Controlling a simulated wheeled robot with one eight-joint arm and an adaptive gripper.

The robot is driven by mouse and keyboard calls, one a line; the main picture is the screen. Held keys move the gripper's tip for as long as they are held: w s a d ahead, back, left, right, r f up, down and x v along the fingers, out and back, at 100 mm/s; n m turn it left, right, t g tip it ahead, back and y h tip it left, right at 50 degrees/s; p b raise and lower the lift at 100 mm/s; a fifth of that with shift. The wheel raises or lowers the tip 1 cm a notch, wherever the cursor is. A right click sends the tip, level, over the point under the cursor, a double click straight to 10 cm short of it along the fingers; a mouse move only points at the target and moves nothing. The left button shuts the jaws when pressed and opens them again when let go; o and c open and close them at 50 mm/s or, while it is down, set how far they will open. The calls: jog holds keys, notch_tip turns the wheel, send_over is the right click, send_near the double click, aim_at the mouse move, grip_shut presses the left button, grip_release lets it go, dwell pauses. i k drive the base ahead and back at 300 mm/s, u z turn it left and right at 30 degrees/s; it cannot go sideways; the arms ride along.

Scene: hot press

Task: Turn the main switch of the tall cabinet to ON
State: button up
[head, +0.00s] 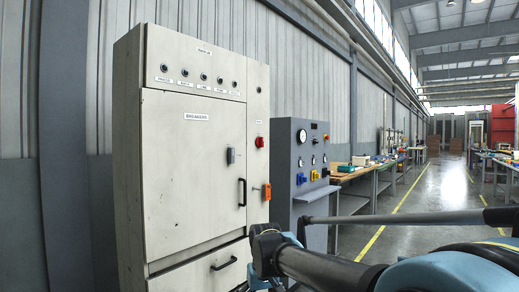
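The tall cabinet (185,150) is off-white and stands on the left against the wall, with its doors shut. On its narrow right-hand strip sits a red rotary knob (260,142). Lower on the same strip is an orange lever-like part (266,191) with a small tab pointing left. I cannot tell from this view which of them is the main switch, and their ON/OFF marks are too small to read. My dark arm links cross the lower right foreground in front of the cabinet's lower right corner. My gripper cannot be made out.
A grey control panel (303,160) with gauges and coloured knobs stands right of the cabinet. Workbenches (350,182) with items run along the wall behind it. The cabinet has black door handles (242,192). An open aisle with yellow floor lines lies to the right.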

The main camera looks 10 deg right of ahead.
aim_at(260, 141)
jog(key=u, duration=0.05)
jog(key=k, duration=1.3)
jog(key=z, duration=0.7)
jog(key=i, duration=1.85)
jog(key=u, duration=0.65)
